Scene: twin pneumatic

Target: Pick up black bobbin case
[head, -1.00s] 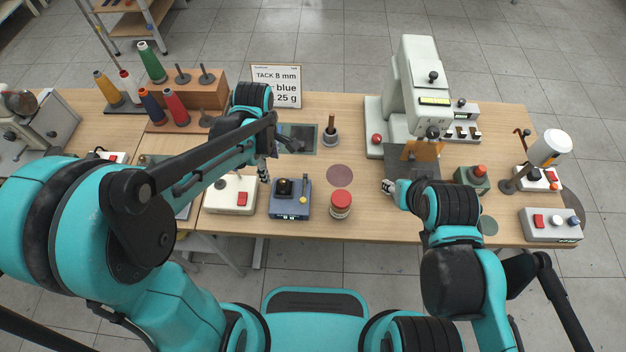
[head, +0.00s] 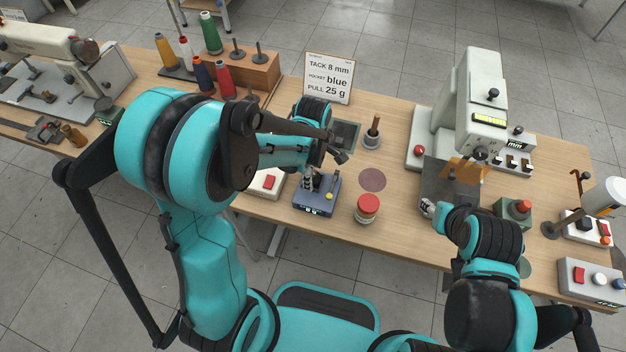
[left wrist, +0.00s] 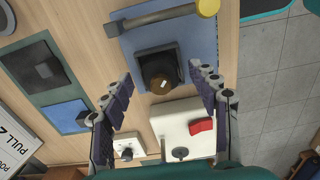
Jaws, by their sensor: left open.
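The black bobbin case (left wrist: 160,72) sits in a dark square holder on a blue-grey device (left wrist: 195,40) with a lever and a yellow knob. The device also shows in the head view (head: 316,206), where my arm partly covers its top. My left gripper (left wrist: 164,92) is open, its two dark fingers apart on either side of the space just below the bobbin case in the picture; no contact shows. In the head view the left gripper (head: 308,180) hangs over the device's left part. My right gripper (head: 427,208) is by the sewing machine's front; its fingers are too small to read.
A white box (left wrist: 183,132) with a red switch stands beside the device. A red-lidded jar (head: 368,204) is to its right, and a sign (head: 329,78) stands behind. Thread cones stand at back left. The sewing machine (head: 470,110) stands right.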

